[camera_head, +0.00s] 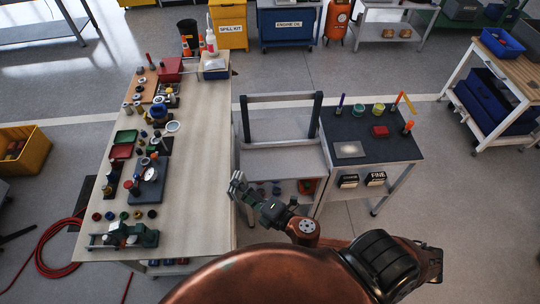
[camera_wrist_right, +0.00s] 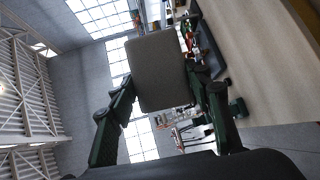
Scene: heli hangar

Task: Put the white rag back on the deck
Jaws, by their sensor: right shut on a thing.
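My right gripper (camera_head: 240,187) is over the right edge of the long workbench, beside the cart's deck (camera_head: 280,160). In the right wrist view, the right gripper (camera_wrist_right: 162,85) is shut on a flat, squarish grey-beige piece (camera_wrist_right: 157,68), which looks like the white rag in shade. The piece sticks out beyond the fingertips. In the head view it can hardly be told from the pale fingers. The deck is a bare light-grey surface with a dark-posted handle at its back. My left gripper is not in view.
The long workbench (camera_head: 205,150) on the left carries many tools and parts, with a clear strip along its right side. A crossbar (camera_head: 278,97) rises behind the deck.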

